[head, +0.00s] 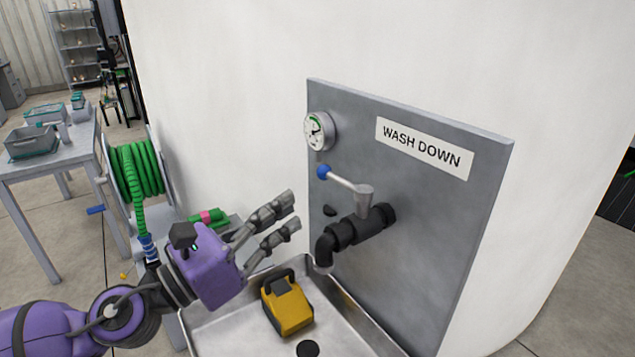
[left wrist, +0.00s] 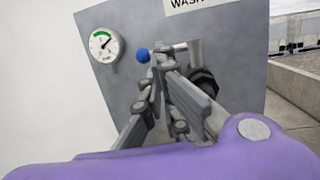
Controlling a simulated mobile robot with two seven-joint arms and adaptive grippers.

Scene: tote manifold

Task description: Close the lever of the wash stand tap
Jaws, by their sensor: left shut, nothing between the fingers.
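The tap's lever (head: 346,183) is a grey arm with a blue ball knob (head: 323,171) at its end. It points left and slightly up in the head view, out from a grey hub on the black tap (head: 343,236). The tap's spout bends down over the basin. My left gripper (head: 292,211) is shut and empty, left of the tap and lower than the lever, apart from it in the head view. In the left wrist view the blue knob (left wrist: 143,55) shows just left of the fingertips (left wrist: 158,62), which partly cover the lever and tap. My right gripper is out of view.
A grey panel (head: 420,215) carries a round gauge (head: 319,130) and a WASH DOWN sign (head: 424,148). A metal basin (head: 225,335) below holds a yellow and black object (head: 287,306). A green hose reel (head: 138,170) and a table (head: 55,157) stand to the left.

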